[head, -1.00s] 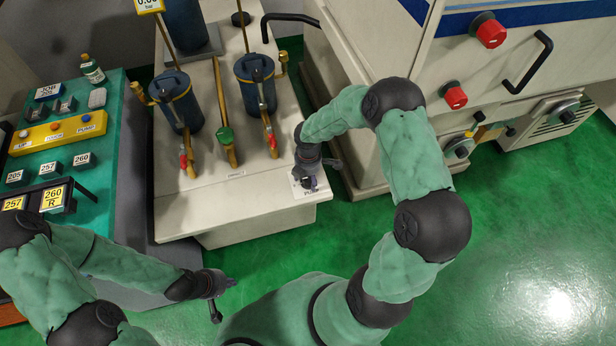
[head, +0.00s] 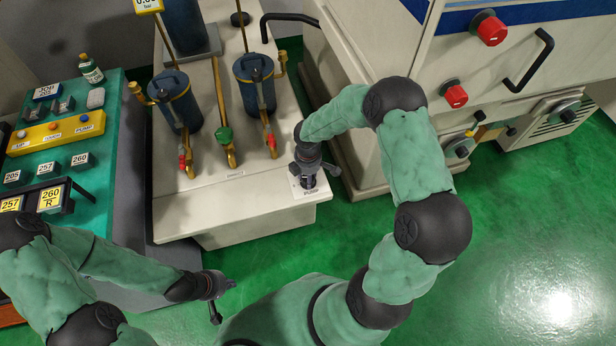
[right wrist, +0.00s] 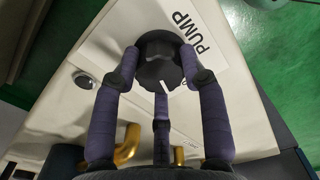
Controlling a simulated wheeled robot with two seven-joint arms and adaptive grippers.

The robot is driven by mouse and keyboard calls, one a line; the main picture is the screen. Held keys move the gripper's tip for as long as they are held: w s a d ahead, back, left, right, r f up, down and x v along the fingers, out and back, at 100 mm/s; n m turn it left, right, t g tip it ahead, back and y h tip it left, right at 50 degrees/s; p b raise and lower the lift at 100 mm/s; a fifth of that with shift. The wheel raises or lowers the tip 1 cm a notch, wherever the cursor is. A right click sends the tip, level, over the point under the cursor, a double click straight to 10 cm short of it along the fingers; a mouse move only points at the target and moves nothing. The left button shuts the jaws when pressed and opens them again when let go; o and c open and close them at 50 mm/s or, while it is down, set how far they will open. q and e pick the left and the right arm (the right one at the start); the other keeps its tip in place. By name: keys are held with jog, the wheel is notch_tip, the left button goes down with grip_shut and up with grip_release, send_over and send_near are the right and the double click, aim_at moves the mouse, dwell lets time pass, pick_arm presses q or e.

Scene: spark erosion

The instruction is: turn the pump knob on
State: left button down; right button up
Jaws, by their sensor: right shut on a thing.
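The pump knob (right wrist: 158,72) is black and round with a white pointer line. It sits on a white plate lettered PUMP (right wrist: 196,35) on the cream bench top. In the right wrist view, my right gripper (right wrist: 160,80) has its purple-wrapped fingers closed around the knob's rim. In the head view, my right gripper (head: 309,178) points down at the bench's front right corner and hides most of the knob. My left gripper (head: 216,300) hangs at the lower left, away from the bench; its fingers are too small to read.
A cream machine with red knobs (head: 490,30) is at the right. A teal table (head: 105,140) with labelled blocks is at the left. Green floor is clear at the front right.

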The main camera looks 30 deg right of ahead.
jog(key=m, duration=0.2)
jog(key=m+b, duration=0.1)
jog(key=shift+a+f+m, duration=0.15)
jog(key=shift+m, duration=0.25)
jog(key=m+b, duration=0.1)
jog(key=m, duration=0.2)
jog(key=shift+m, duration=0.3)
jog(key=m+b, duration=0.1)
jog(key=m, duration=0.4)
jog(key=shift+b, duration=0.4)
jog(key=shift+w+m+b, duration=0.1)
jog(key=shift+m+b, duration=0.2)
jog(key=shift+m, duration=0.8)
jog(key=shift+r, duration=0.2)
jog(key=o, duration=1.1)
jog(key=shift+w, duration=0.15)
jog(key=shift+o, duration=0.2)
notch_tip(320, 180, up, 12)
